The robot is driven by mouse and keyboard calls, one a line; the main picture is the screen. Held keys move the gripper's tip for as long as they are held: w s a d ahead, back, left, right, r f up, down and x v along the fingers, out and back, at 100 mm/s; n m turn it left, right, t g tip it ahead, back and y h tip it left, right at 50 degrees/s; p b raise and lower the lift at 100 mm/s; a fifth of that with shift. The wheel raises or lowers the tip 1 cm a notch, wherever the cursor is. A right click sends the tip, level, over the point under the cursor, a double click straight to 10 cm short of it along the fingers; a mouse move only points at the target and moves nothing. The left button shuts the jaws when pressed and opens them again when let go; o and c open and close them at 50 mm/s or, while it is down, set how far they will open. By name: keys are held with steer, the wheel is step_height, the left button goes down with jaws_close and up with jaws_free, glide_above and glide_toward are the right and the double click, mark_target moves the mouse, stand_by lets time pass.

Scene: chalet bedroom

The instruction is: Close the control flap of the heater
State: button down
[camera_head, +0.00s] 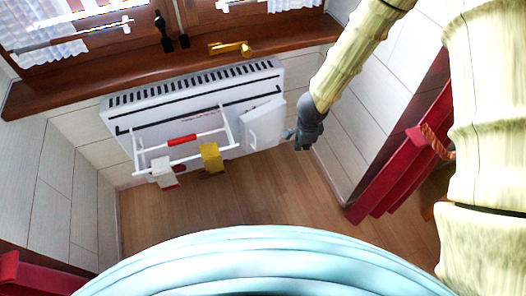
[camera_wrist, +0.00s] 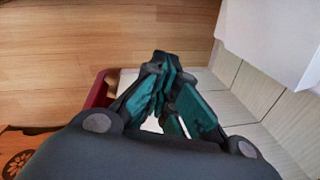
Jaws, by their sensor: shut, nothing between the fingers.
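The white heater (camera_head: 205,95) is mounted below the window, with a dark slotted top. Its control flap (camera_head: 263,124) looks like a white panel at the heater's right end, and it appears to stand out at an angle from the front. In the wrist view my gripper (camera_wrist: 163,62) is shut and empty. A white panel at the upper right of that view (camera_wrist: 272,35) is apart from the fingertips; whether it is the flap or the heater body is unclear.
A white drying rack (camera_head: 182,155) with red, yellow and white cloths hangs on the heater's front. A wooden sill (camera_head: 165,68) with a brass object (camera_head: 230,48) runs above. Red furniture (camera_head: 400,150) stands at right. The wooden floor (camera_head: 235,195) below is clear.

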steer(key=w+a+m+y+b, duration=0.2)
steer(key=a+m+b, duration=0.2)
steer(key=a+m, duration=0.45)
steer(key=w+a+f+m+b, duration=0.1)
steer(key=w+a+f+b, duration=0.3)
steer(key=f, duration=0.5)
steer(key=shift+w+a+b, duration=0.15)
steer(key=shift+a+b, duration=0.3)
steer(key=shift+a, duration=0.05)
steer(key=shift+m, duration=0.25)
